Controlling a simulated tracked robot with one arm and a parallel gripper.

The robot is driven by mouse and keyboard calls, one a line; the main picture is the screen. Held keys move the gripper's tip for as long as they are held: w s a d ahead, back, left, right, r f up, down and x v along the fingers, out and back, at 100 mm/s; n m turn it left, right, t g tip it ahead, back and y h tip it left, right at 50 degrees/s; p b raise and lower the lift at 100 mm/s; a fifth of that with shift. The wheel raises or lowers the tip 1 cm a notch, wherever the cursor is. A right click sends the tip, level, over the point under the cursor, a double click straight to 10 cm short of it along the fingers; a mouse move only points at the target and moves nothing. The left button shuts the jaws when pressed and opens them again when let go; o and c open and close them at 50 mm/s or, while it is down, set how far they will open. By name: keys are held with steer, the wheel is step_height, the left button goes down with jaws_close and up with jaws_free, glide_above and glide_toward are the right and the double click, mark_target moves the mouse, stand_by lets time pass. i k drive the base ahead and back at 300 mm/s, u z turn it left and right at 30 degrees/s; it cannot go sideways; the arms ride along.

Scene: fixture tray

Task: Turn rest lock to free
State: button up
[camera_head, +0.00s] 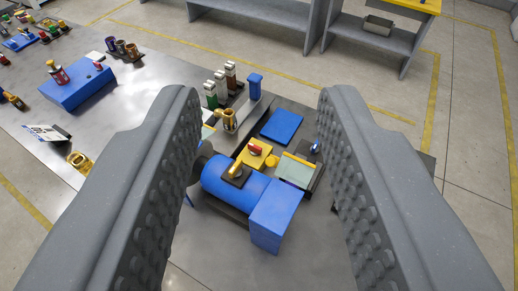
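My gripper (262,105) is open, its two grey studded fingers wide apart with nothing between the pads. Beyond and below it stands a blue cylinder with a box-shaped end (278,215). A brass-coloured piece (236,172) sits on a dark plate on top of the cylinder. Just behind is a yellow block (257,155) with a red knob (255,149) on it. A small blue-tipped lever (315,148) stands at the right, near the right finger. No label for the rest lock is readable, so I cannot tell which part it is or its setting.
A flat blue plate (281,125) and a pale green-topped block (295,170) lie close by. A long blue block (77,86) is on the grey table (120,130) at left. Shelved benches (375,45) stand at the back.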

mark_target(315, 149)
steer(key=z, duration=0.4)
steer(key=k, duration=1.15)
steer(key=u, duration=0.75)
steer(key=i, duration=2.05)
steer(key=z, duration=0.8)
